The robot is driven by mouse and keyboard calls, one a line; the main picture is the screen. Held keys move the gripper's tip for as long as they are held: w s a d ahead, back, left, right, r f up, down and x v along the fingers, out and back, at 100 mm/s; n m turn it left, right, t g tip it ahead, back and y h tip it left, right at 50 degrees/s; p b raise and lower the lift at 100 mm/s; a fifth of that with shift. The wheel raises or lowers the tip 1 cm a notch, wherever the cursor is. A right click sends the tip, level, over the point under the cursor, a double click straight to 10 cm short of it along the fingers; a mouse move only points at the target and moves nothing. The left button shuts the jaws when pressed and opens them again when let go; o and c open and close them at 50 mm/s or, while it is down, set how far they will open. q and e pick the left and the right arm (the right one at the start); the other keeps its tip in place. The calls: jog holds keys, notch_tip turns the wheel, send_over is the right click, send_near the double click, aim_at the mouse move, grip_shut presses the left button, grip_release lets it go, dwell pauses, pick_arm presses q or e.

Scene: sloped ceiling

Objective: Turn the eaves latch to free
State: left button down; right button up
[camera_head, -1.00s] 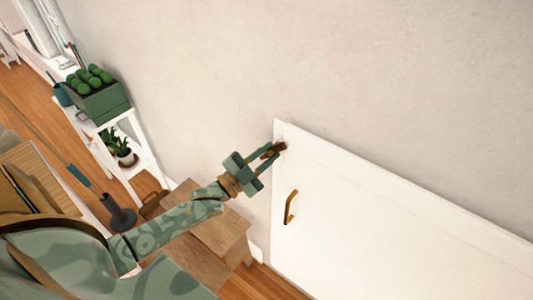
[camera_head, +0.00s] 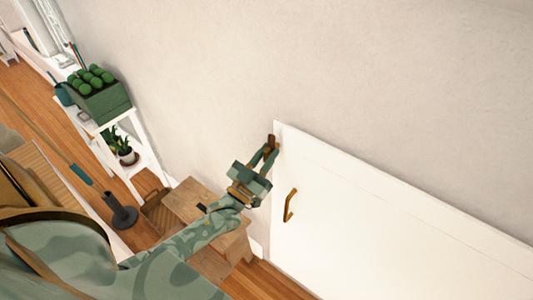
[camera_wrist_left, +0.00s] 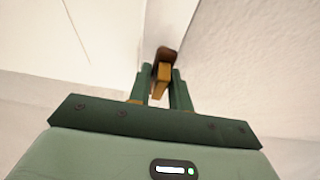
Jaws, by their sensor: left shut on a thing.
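The eaves latch (camera_head: 272,139) is a small brown piece at the upper left corner of the white eaves door (camera_head: 390,225). In the head view it points roughly upright along the door's edge. My left gripper (camera_head: 267,155) is shut on it, with the green fingers on either side. The left wrist view shows the latch (camera_wrist_left: 162,72), brown on top with a yellowish part below, between the two fingertips (camera_wrist_left: 160,85). The fingers hide part of the latch in the head view. The door looks closed. My right gripper is not in view.
A brass handle (camera_head: 290,206) sticks out from the door below the latch. A wooden stool (camera_head: 190,203) stands below my left arm. A white shelf (camera_head: 143,155) with a green planter (camera_head: 100,102) and a potted plant (camera_head: 124,150) stands at the left.

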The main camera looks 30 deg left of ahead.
pick_arm(q)
jog(key=shift+f+n, duration=0.1)
jog(key=shift+n, duration=0.2)
jog(key=c, duration=1.5)
grip_release()
